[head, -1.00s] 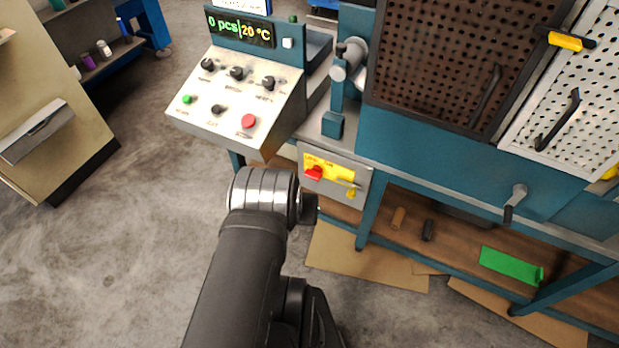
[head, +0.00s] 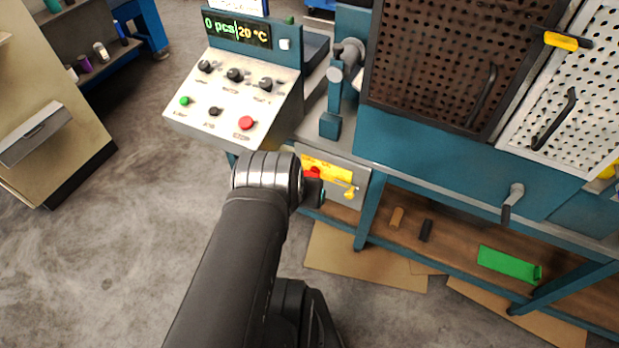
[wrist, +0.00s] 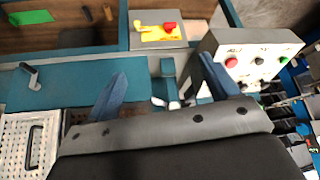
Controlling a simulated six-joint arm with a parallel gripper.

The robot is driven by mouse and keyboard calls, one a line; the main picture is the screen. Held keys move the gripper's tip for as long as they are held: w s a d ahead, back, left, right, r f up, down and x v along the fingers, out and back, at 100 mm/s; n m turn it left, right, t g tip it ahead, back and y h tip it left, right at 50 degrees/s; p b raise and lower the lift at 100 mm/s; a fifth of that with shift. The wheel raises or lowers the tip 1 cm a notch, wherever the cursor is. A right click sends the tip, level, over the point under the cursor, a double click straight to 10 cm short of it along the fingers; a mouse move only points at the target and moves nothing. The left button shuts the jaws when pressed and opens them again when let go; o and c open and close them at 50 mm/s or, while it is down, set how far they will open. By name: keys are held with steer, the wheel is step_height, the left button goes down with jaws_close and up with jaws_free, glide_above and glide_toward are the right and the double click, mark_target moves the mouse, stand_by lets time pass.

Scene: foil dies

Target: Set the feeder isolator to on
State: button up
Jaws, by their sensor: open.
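The feeder isolator is a red handle (head: 313,173) on a yellow plate (head: 330,170), set in a grey box on the front of the teal machine. In the head view my arm's end partly covers its left side. In the wrist view the red handle (wrist: 170,27) and yellow plate (wrist: 152,34) show whole at the top, upside down. A yellow tag or key (head: 350,192) hangs at the plate's right. My gripper (wrist: 160,90) is open and empty, its two blue fingers spread wide, apart from the handle. In the head view its fingers are mostly hidden.
A sloped control panel (head: 235,100) with knobs, a green button and a red button stands left of the isolator. A crank handle (head: 512,200) sticks out at the right. Perforated guards (head: 450,60) rise above. The lower shelf holds a green item (head: 508,264).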

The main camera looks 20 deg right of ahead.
steer(key=w+d+m+t, duration=0.15)
steer(key=w+d, duration=0.45)
steer(key=w, duration=0.7)
steer(key=w+f+t, duration=0.1)
steer(key=w+f, duration=1.3)
steer(key=m+t+h, duration=0.3)
steer(key=h, duration=0.4)
glide_toward(311, 175)
steer(key=a, duration=0.4)
steer(key=s+a+f+n+t+h, duration=0.1)
steer(key=s+a+f+t+h, duration=0.15)
steer(key=s+f, duration=0.2)
steer(key=shift+g, duration=0.3)
steer(key=x, duration=1.1)
steer(key=r+x, duration=0.1)
steer(key=x, duration=0.5)
steer(key=shift+s+d, duration=0.3)
steer(key=shift+d, duration=0.15)
steer(key=shift+c, duration=0.4)
